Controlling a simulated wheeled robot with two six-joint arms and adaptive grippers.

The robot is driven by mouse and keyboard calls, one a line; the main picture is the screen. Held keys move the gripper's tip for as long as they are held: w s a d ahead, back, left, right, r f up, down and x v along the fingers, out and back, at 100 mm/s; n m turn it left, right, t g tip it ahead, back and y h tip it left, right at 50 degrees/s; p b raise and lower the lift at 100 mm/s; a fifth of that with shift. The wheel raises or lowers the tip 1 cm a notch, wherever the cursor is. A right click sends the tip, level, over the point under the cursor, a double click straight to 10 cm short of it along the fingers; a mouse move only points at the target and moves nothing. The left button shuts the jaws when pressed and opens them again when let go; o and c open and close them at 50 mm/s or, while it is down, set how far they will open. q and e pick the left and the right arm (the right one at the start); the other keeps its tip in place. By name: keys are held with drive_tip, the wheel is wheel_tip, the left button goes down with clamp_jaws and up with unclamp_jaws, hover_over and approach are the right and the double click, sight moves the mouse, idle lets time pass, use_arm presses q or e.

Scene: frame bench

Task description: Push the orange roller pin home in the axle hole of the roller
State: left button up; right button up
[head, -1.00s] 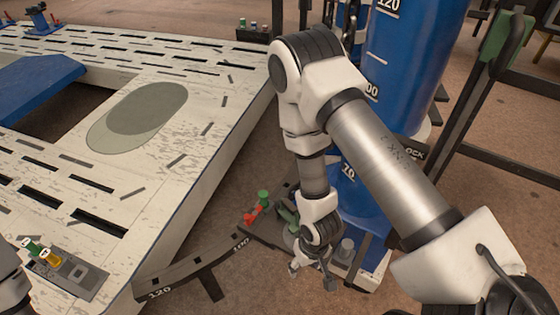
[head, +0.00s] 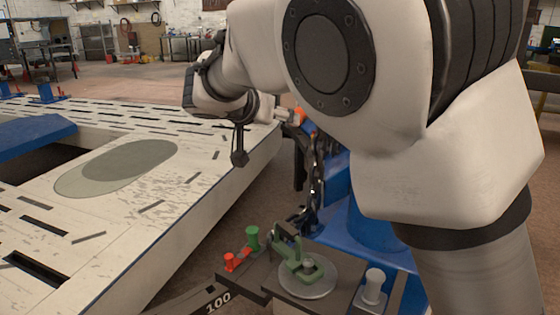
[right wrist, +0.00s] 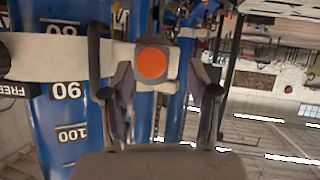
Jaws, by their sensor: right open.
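The orange roller pin (right wrist: 152,62) shows its round orange end in the right wrist view, set in a pale square block. In the head view a small orange piece (head: 300,115) shows beside the white arm link, partly hidden. My right gripper (right wrist: 155,92) is open, with one finger on each side of the orange end in the picture and nothing visible between them. In the head view a dark finger hangs down left of the orange piece. How deep the pin sits, and whether the gripper touches it, I cannot tell. My left gripper is not in view.
A pale slotted frame bench (head: 205,195) fills the left. Blue posts (right wrist: 70,110) with number marks stand behind the pin. A green clamp-like tool (head: 300,265), a green knob (head: 253,238) and a red knob (head: 231,262) are at the bottom. A chain (head: 318,165) hangs nearby.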

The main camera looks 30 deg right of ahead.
drive_tip(key=shift+m+h, duration=0.4)
drive_tip(key=shift+m, duration=0.1)
drive_tip(key=w+d, duration=0.1)
drive_tip(key=d, duration=0.1)
drive_tip(key=d+b, duration=0.1)
drive_tip(key=d, duration=0.1)
drive_tip(key=w+d+f, duration=0.1)
drive_tip(key=d, duration=0.2)
drive_tip(key=shift+w, duration=0.3)
drive_tip(key=shift+a, duration=0.1)
clamp_jaws()
